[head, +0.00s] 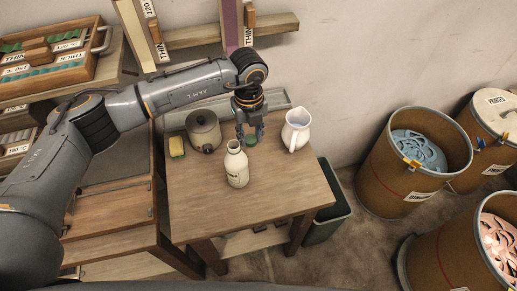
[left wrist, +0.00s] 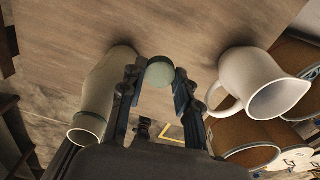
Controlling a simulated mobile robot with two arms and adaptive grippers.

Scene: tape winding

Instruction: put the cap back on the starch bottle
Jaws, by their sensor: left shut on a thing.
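The starch bottle (head: 236,168) is cream-white with a small label and stands upright near the middle of the small wooden table. It also shows at the left of the left wrist view (left wrist: 101,97), with its mouth open and bare. My left gripper (head: 250,137) is just behind and to the right of the bottle. It is shut on the green round cap (head: 251,140), which also shows between the fingertips in the left wrist view (left wrist: 159,72). The cap is apart from the bottle. My right gripper is in neither view.
A white jug (head: 297,128) stands close to the right of the gripper. A grey lidded pot (head: 203,131) and a yellow-green sponge (head: 176,147) are at the table's back left. The front of the wooden table (head: 285,193) is clear. Bins stand to the right.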

